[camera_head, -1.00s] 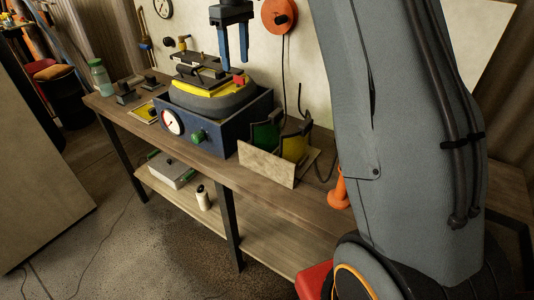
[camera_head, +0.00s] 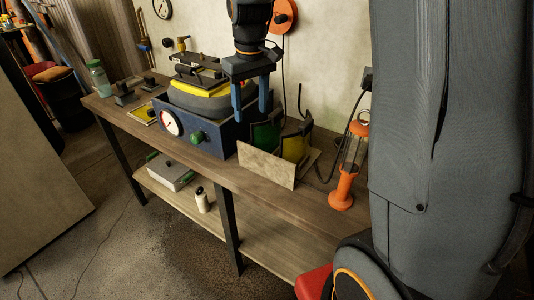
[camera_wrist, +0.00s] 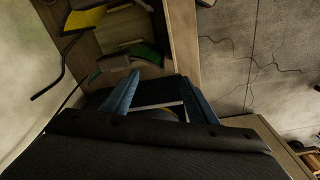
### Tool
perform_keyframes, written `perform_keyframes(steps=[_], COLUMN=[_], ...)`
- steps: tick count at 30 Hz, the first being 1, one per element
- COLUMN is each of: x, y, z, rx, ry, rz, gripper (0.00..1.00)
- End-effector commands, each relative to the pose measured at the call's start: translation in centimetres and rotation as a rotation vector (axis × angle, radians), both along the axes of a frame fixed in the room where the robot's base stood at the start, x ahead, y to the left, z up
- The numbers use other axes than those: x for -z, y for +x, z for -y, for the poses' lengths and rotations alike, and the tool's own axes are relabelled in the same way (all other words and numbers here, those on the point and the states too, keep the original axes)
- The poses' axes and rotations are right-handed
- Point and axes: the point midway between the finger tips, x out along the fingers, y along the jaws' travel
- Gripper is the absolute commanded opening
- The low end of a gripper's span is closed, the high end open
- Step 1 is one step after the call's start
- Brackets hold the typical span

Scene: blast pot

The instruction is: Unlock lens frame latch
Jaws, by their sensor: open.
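The red latch piece at the frame's right end is hidden behind my gripper. My gripper (camera_head: 250,105) points down at the pot's right end, open and empty. In the wrist view its blue fingers (camera_wrist: 158,100) are apart; whether they touch the pot cannot be told.
A board holder with a green pane (camera_head: 265,134) and a yellow pane (camera_head: 294,147) stands close right of the pot. An orange lantern (camera_head: 345,170) is farther right. A green bottle (camera_head: 99,78) stands at the bench's left end. A hose hangs behind.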

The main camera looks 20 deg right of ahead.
Motion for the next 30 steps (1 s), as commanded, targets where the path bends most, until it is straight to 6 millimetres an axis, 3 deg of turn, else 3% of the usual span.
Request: perform_keyframes(steps=[18,24,30], x=[5.3,6.3,6.7], y=[-9.7,-11.7,-12.5], z=[-0.1,-0.1,-0.1], rx=[0.143,0.173,0.183], ry=[0.014,0.017,0.018], rz=[0.017,0.023,0.024], gripper=[0.53,0.53,0.53])
